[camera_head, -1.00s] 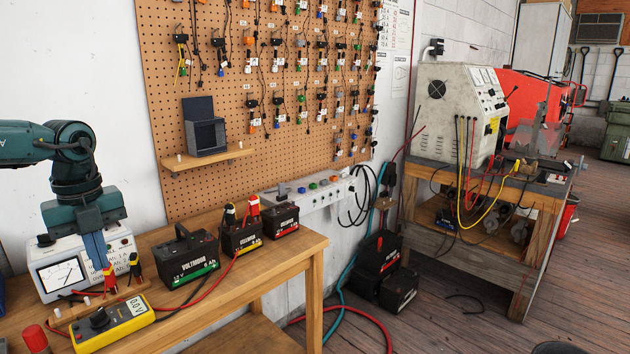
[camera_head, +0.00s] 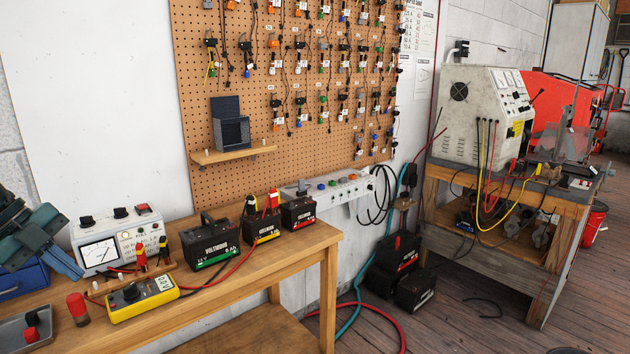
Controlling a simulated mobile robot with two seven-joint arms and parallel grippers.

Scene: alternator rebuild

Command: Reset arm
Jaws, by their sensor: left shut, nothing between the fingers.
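My left gripper (camera_head: 66,264) is at the left edge of the head view, low over the workbench. Its blue fingers are shut with nothing between them. They point down and right, close to the left side of the white analog meter (camera_head: 98,252); I cannot tell whether they touch it. Most of my left arm is out of frame. My right gripper is not in view.
The workbench (camera_head: 262,262) holds a yellow multimeter (camera_head: 142,298), several batteries such as the green-striped one (camera_head: 210,246), a red-capped cylinder (camera_head: 77,308), a blue bin (camera_head: 22,280) and a grey tray (camera_head: 15,333). A pegboard (camera_head: 290,100) hangs behind. A test machine (camera_head: 480,115) stands right.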

